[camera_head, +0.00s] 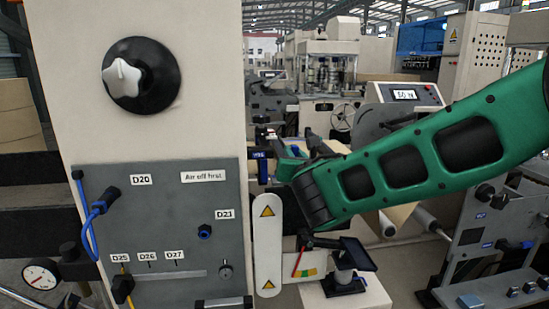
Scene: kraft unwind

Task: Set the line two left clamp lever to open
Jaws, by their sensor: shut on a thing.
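My green arm reaches in from the right, and its dark wrist bends away from me beside the panel's right edge. My gripper (284,168) is small and partly hidden behind the wrist. It is shut on what looks like the line two left clamp lever, close to a dark blue upright part (263,168) with a small blue label (258,153). The fingertips and most of the lever are hidden, so the lever's angle cannot be told.
A grey panel (180,235) with a blue hose, labels and knobs stands close on the left, below a black knob with a white star grip (122,76). A white warning plate (267,245) and a small black stand (345,275) are below the wrist. Machinery with a "50 N" display (404,95) stands behind.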

